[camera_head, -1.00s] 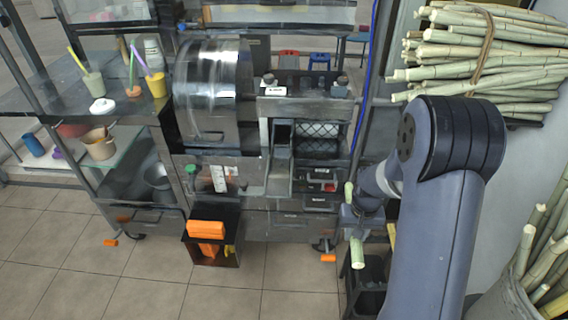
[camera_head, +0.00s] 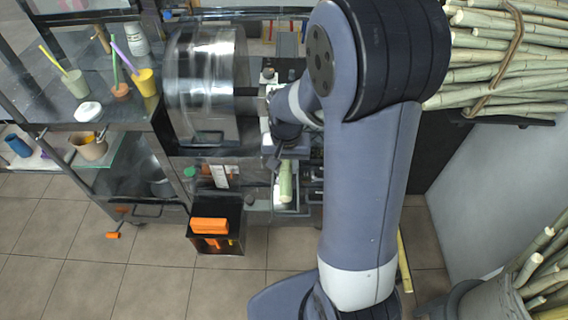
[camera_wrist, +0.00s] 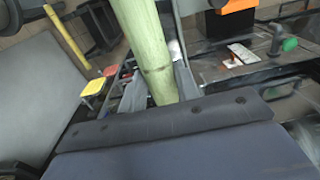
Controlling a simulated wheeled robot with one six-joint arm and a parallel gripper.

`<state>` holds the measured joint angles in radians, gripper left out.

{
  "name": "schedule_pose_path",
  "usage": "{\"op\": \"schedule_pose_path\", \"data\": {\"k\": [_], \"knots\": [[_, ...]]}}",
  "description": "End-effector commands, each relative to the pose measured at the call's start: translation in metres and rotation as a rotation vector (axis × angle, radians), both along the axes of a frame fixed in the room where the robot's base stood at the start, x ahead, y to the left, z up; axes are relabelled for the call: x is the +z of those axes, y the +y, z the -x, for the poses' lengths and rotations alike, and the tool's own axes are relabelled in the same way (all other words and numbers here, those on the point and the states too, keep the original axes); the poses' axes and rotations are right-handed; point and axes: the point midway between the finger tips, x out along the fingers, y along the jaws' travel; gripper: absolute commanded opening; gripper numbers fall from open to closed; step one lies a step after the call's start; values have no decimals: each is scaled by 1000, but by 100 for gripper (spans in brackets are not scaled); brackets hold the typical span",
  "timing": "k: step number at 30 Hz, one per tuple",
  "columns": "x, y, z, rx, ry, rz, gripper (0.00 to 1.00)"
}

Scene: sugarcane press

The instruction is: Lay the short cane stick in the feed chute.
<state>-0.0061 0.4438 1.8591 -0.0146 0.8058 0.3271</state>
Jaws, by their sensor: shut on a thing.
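The short cane stick (camera_head: 286,182) is pale green and points toward the front of the press, below my gripper in the head view. My gripper (camera_head: 283,154) is shut on it, mostly hidden by my arm. In the wrist view the stick (camera_wrist: 145,45) runs from the top edge down to the dark gripper body (camera_wrist: 165,115). The feed chute (camera_head: 291,209) is a grey metal channel on the press front. The stick lies over it and roughly in line with it. I cannot tell whether it touches the chute floor. The chute's upper end is hidden by my arm.
The shiny press drum (camera_head: 205,85) stands just left of my gripper. A cane bundle (camera_head: 510,60) lies at upper right. Cups (camera_head: 145,82) stand on the left counter.

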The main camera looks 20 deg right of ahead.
Motion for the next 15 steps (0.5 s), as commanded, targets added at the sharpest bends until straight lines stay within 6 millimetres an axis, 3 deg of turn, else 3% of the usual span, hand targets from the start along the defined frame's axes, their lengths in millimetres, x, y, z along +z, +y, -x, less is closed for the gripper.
{"op": "schedule_pose_path", "data": {"k": [8, 15], "knots": [[-9, 0, 1, -4, 0, 0, 8], [-31, 0, 1, -3, 0, 0, 8]]}}
